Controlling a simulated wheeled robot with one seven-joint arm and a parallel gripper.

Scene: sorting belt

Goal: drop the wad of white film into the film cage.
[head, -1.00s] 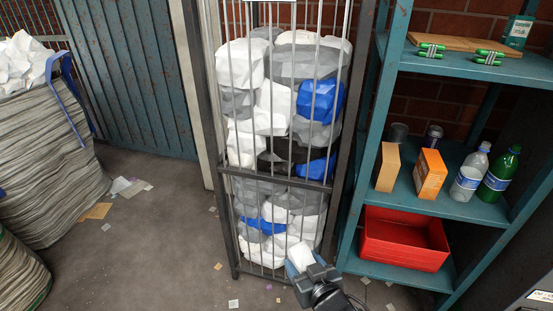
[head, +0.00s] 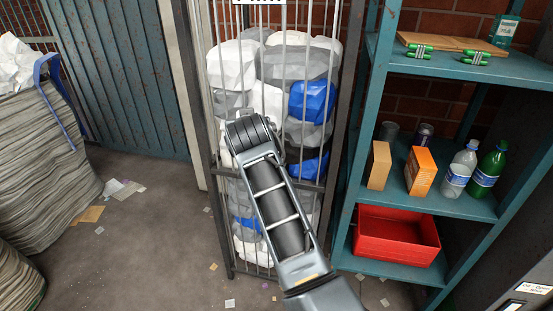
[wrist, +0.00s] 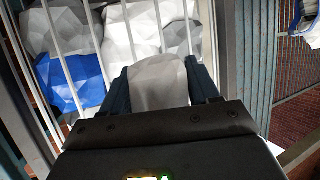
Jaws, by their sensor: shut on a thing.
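The film cage (head: 345,90) is a tall barred frame in the middle of the head view, filled with white, grey, blue and black wads. My arm crosses in front of it in that view, and my gripper is hidden there. In the wrist view my gripper (wrist: 158,75) is shut on the wad of white film (wrist: 160,88), which shows pale grey between the two dark fingers. The cage's bars (wrist: 120,28) and the wads inside lie just beyond the fingers. I cannot tell whether the held wad is above, outside or touching the cage.
A big striped sack (head: 45,150) of white film stands at the left. Scraps litter the open floor between sack and cage.

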